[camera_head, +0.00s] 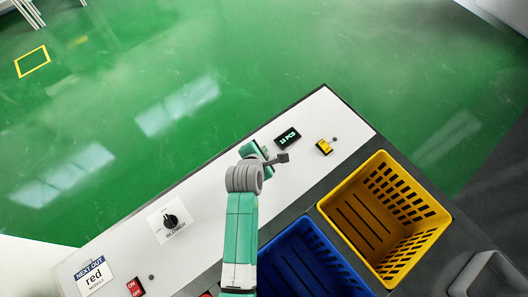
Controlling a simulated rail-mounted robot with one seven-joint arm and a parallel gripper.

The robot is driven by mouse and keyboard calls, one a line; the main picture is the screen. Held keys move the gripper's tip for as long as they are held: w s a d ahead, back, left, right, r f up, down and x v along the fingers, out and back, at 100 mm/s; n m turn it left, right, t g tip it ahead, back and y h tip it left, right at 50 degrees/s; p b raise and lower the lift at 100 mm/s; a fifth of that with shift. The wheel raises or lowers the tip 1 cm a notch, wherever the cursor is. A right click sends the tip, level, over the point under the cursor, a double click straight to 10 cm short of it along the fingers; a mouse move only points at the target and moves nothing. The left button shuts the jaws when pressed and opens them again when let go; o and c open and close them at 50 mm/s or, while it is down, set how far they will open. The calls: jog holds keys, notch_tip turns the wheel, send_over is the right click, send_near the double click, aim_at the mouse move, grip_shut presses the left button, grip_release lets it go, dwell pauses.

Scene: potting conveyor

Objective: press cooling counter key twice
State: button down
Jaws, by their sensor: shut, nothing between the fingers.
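A small black counter display (288,138) with green characters, seemingly "13 PCS", is on the white panel near its upper right end. A small yellow key (324,147) with dark marks is just right of the display. I cannot read a cooling label on either. My gripper (283,158) is shut and empty, seen from above over the panel, just below the display and left of the yellow key. It does not cover the yellow key. Its height above the panel is hard to tell.
A yellow crate (345,207) and a blue crate (345,266) stand right of the panel. A black blower knob (170,220), a red on/off switch (135,287) and a "next out red" sign (94,276) are at lower left. Green floor lies beyond the panel.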

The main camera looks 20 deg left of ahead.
jog(key=shift+f, duration=0.45)
dwell(0.5)
jog(key=shift+r+p, duration=0.9)
notch_tip(320, 180, up, 5)
jog(key=p, duration=0.5)
jog(key=shift+r, duration=0.1)
dwell(0.6)
